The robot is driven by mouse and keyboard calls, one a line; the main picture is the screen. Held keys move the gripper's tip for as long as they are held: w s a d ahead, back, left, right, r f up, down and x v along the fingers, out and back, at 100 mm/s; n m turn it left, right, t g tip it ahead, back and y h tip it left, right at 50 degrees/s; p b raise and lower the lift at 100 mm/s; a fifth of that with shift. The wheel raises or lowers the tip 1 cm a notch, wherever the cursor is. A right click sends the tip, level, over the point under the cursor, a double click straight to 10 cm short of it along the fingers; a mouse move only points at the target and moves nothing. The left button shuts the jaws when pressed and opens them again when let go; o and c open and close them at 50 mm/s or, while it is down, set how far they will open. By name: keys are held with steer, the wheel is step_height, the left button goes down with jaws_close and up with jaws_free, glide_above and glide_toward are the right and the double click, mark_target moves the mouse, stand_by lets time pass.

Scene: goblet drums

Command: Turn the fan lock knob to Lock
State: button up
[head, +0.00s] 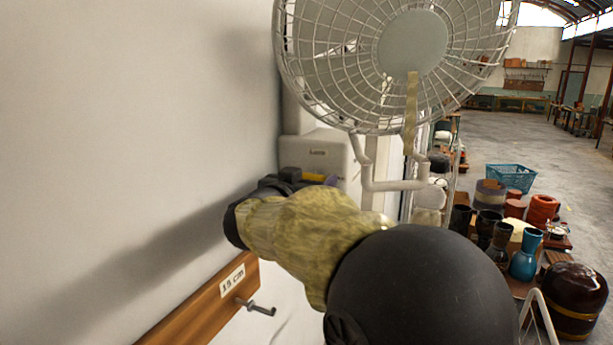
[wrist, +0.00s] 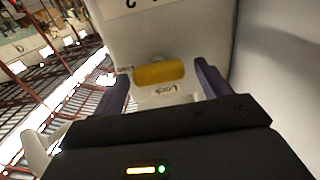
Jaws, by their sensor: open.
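The fan lock knob is a yellow bar (wrist: 158,73) on the pale fan housing (wrist: 195,35) in the wrist view. It lies nearly level across the picture. A "Lock" label (wrist: 163,90) is just below it, and a smaller label, too blurred to read surely, is at its left end. My gripper (wrist: 164,70) is open, with one purple finger beyond each end of the knob and a gap on both sides. In the head view my gripper (head: 310,176) is at the housing (head: 322,150) under the fan (head: 412,45); a bit of yellow shows between the fingers.
A pale wall (head: 130,110) runs close along the left. A wooden rail (head: 205,305) with a metal hook and a "15 cm" label is below my arm. A bent fan bracket (head: 385,185) is right of the housing. Drums, vases and a blue crate (head: 511,178) stand further right.

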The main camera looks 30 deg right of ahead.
steer(key=shift+s, duration=0.15)
steer(key=c, duration=1)
steer(key=shift+m+b, duration=0.45)
steer(key=shift+m, duration=0.05)
steer(key=shift+s+d+f+m+b, duration=0.1)
steer(key=shift+f+m+b, duration=0.1)
steer(key=shift+m+b, duration=3.5)
steer(key=shift+s+d+f+m+b, duration=0.15)
steer(key=shift+m+b, duration=2.4)
steer(key=shift+m, duration=2.25)
steer(key=shift+w+a, duration=0.1)
